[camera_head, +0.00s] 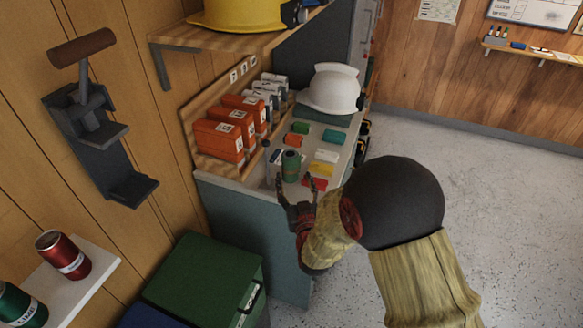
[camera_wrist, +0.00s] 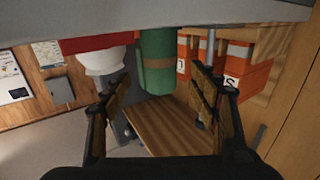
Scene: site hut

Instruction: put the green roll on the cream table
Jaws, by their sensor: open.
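The green roll (camera_head: 291,165) stands upright near the front of a pale-topped cabinet (camera_head: 232,184). It is a green cylinder with a brownish band. The wrist view, which is upside down, shows the roll (camera_wrist: 157,65) ahead of the fingers, roughly centred between them. My gripper (camera_head: 297,186) is open and empty at the cabinet's front edge, just short of the roll. Its two fingers also show spread apart in the wrist view (camera_wrist: 160,82). No separate cream table is clearly in view; I cannot tell whether the pale cabinet top is it.
Orange boxes (camera_head: 219,139) and a white helmet (camera_head: 331,90) stand behind the roll. A red block (camera_head: 314,183) and a yellow block (camera_head: 320,169) lie close to its right. A wooden shelf (camera_head: 220,41) hangs above. A green bin (camera_head: 200,275) stands in front; floor at right is clear.

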